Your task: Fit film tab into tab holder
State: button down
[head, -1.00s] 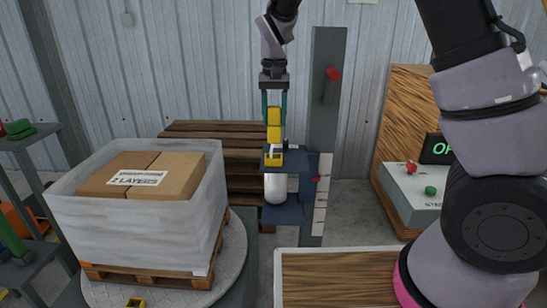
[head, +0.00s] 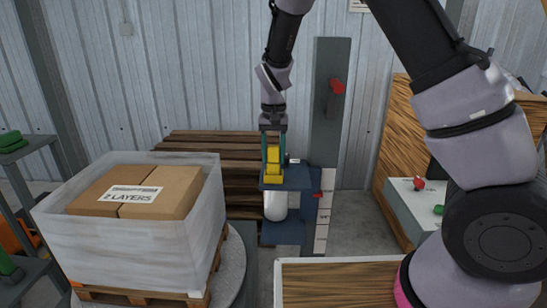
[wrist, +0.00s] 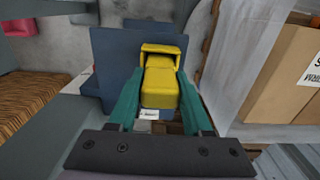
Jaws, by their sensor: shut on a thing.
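The yellow film tab (head: 273,155) is between the teal fingers of my gripper (head: 273,152), which is shut on it. The tab is upright, directly above the yellow tab holder (head: 273,177) on the blue carriage plate. In the head view tab and holder meet with no visible gap; I cannot tell how deep the tab sits. In the wrist view the tab (wrist: 160,88) points into the holder's yellow rim (wrist: 162,48), with the fingers (wrist: 162,105) on either side. The inside of the holder is hidden.
A white film roll (head: 275,206) stands below the upper blue plate (head: 300,178), beside the grey mast (head: 329,140) with a red knob. A wrapped pallet load (head: 130,235) stands at left. A control box (head: 410,205) is at right, a wooden-topped table (head: 335,285) in front.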

jog(key=shift+f, duration=0.3)
jog(key=shift+c, duration=1.7)
grip_release()
jog(key=shift+f, duration=0.15)
notch_tip(320, 180, up, 12)
jog(key=shift+r, duration=0.15)
